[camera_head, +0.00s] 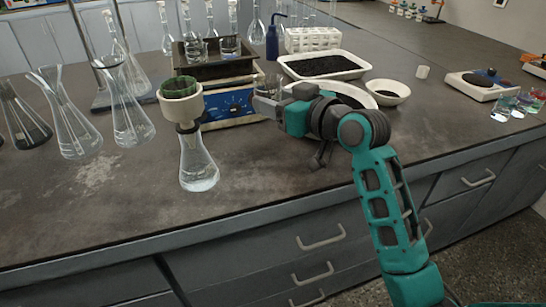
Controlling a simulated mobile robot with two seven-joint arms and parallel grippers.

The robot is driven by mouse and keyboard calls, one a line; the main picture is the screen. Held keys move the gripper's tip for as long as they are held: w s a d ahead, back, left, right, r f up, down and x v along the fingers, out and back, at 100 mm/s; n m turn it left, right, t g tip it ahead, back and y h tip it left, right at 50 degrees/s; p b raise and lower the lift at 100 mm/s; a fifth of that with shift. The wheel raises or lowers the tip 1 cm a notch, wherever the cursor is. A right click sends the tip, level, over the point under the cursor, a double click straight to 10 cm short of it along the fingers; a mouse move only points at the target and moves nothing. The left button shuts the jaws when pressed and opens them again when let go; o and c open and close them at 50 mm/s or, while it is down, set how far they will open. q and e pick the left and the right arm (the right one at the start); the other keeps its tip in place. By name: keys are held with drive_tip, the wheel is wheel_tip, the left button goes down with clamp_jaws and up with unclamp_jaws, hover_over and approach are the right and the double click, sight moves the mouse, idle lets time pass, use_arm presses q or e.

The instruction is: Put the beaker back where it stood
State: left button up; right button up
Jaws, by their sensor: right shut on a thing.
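My right gripper (268,101) reaches in from the right and is shut on a small clear glass beaker (264,82). The beaker is partly hidden by the fingers. It is just right of the front of the blue-faced shaker (228,103); I cannot tell whether it touches the bench. The shaker's dark top tray (190,71) carries other clear glass beakers (230,46). My left gripper is not in view.
A conical flask (197,165) with a funnel and green-lined sieve cup stands in front of the shaker. Several flasks (75,130) stand at left. White trays (325,66), a bowl (388,91) and a blue bottle (272,42) stand behind my gripper. The front bench (280,190) is clear.

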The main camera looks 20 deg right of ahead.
drive_tip(key=b, duration=0.2)
hover_over(276, 167)
wheel_tip(276, 167, down, 8)
drive_tip(key=shift+w+r, duration=0.15)
drive_tip(key=shift+r, duration=0.05)
wheel_tip(276, 167, down, 5)
drive_tip(key=shift+f+b, duration=0.15)
drive_tip(key=shift+b, duration=0.7)
drive_tip(key=shift+f, duration=0.15)
drive_tip(key=shift+f, duration=0.1)
drive_tip(key=o, duration=1.1)
drive_tip(key=p+v, duration=0.1)
drive_tip(key=v, duration=0.9)
drive_tip(key=shift+s, duration=0.3)
drive_tip(key=shift+v, duration=0.75)
